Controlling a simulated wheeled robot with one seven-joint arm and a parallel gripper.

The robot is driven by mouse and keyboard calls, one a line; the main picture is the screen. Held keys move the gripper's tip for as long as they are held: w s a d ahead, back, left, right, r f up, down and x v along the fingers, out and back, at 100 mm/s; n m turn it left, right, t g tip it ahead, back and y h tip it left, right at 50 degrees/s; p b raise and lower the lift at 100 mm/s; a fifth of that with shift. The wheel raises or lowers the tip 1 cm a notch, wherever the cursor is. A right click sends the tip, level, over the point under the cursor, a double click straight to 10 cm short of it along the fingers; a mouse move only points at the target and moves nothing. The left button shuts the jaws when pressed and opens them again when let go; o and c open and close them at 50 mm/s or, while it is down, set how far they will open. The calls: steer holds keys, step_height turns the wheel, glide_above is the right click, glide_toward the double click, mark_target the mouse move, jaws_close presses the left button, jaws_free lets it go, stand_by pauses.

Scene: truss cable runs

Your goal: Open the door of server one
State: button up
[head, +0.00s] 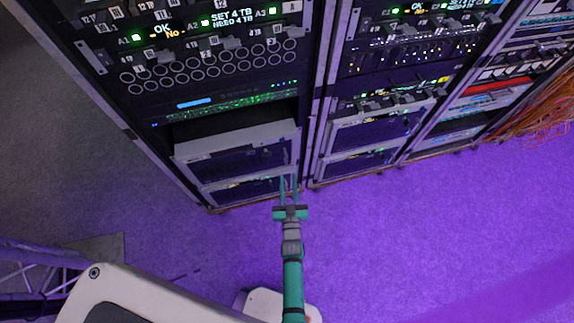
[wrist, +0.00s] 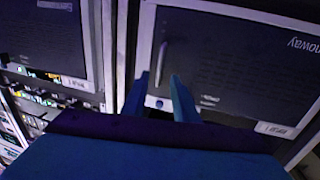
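A dark server door (wrist: 225,65) in a light frame fills much of the wrist view. The door looks closed. My gripper (wrist: 159,80) is open, its two teal fingers apart and empty, with the handle's lower end showing between or just beyond the tips; contact cannot be told. In the head view my gripper (head: 288,180) reaches the lower right side of the left rack, by the low server fronts (head: 236,158). I cannot read which is server one.
More racks stand to the right, the middle one with similar low units (head: 360,131). Orange cables (head: 540,110) hang at the far right. The purple-lit floor (head: 430,225) before the racks is clear. Another door (wrist: 50,42) is at the left of the wrist view.

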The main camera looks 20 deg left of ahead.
mark_target(287, 162)
steer(key=x, duration=0.7)
jaws_close()
stand_by(1.4)
